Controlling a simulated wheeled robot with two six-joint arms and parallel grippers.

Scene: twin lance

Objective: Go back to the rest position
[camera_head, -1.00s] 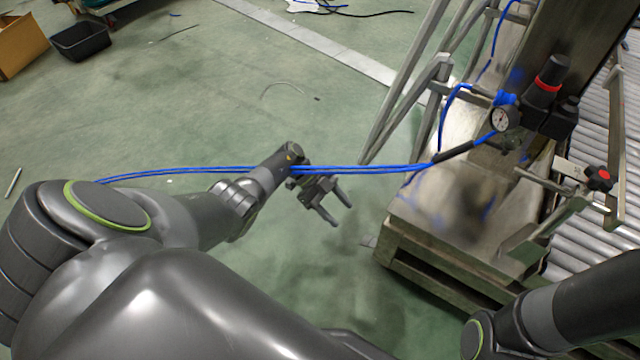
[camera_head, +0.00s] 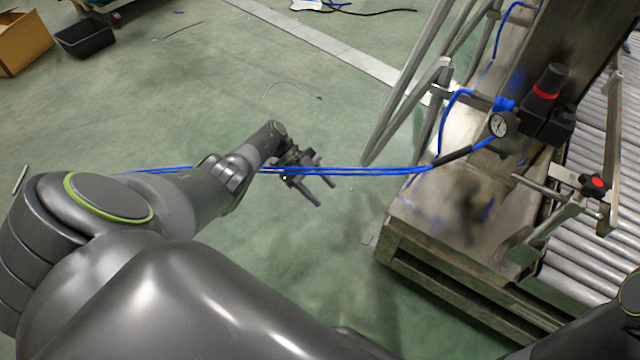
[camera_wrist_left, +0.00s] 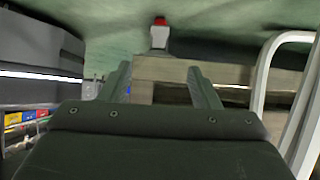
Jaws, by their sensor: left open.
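My left gripper (camera_head: 326,192) is open and empty, above the green floor in the middle of the head view. Its two fingers point down to the right, toward the wooden pallet (camera_head: 425,256) but apart from it. In the left wrist view the two fingers (camera_wrist_left: 162,88) stand wide apart with nothing held between them. Blue hoses (camera_head: 385,170) cross the gripper in the head view; I cannot tell whether they touch it. Only a piece of my right arm shows at the lower right edge, and its gripper is out of view.
A metal machine stand with a pressure gauge (camera_head: 500,124) rises on the pallet at right. A roller conveyor (camera_head: 590,235) lies beyond it. A black bin (camera_head: 84,39) and a cardboard box (camera_head: 22,42) stand far left. The floor left of the pallet is mostly clear.

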